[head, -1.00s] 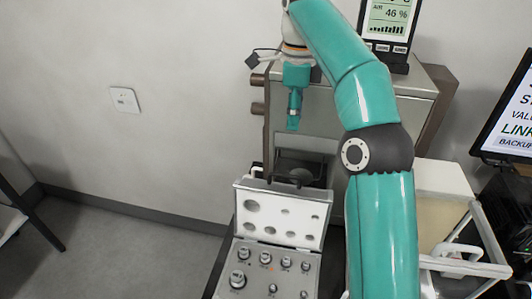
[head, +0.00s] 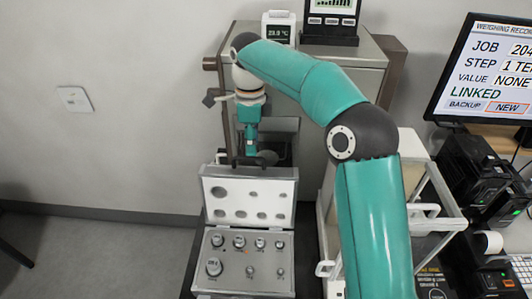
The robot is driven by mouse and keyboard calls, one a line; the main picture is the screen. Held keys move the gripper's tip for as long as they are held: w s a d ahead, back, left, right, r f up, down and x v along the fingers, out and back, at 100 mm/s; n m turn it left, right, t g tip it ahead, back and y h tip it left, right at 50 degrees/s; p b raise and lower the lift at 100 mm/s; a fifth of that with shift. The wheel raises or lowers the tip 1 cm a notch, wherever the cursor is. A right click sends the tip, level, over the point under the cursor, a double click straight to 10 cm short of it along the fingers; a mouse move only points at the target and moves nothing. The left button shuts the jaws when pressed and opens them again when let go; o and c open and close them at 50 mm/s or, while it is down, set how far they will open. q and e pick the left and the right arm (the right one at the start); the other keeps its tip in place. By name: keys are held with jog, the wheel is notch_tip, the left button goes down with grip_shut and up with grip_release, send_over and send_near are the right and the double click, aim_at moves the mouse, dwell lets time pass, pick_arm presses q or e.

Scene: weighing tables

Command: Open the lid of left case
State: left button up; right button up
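A silver-grey case (head: 207,262) stands on the dark bench top with its lid (head: 249,188) raised, showing the pale inner side with round recesses. Several metal weights (head: 214,266) sit in its lower half. My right arm reaches over from the right, and my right gripper (head: 250,157) points down just behind the lid's top edge. Dark finger parts show beside its teal body, but the fingertips are partly hidden and their opening is unclear. I cannot tell whether it touches the lid. My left gripper is out of view.
A metal cabinet (head: 350,82) with a small temperature display (head: 278,28) on top stands behind. A white open-framed unit (head: 440,190) is right of the case, partly behind my arm. A monitor (head: 490,75) and black devices (head: 478,178) are further right.

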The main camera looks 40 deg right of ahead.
jog(key=shift+f+b, duration=1.35)
jog(key=shift+f, duration=0.6)
jog(key=shift+r, duration=0.1)
grip_shut()
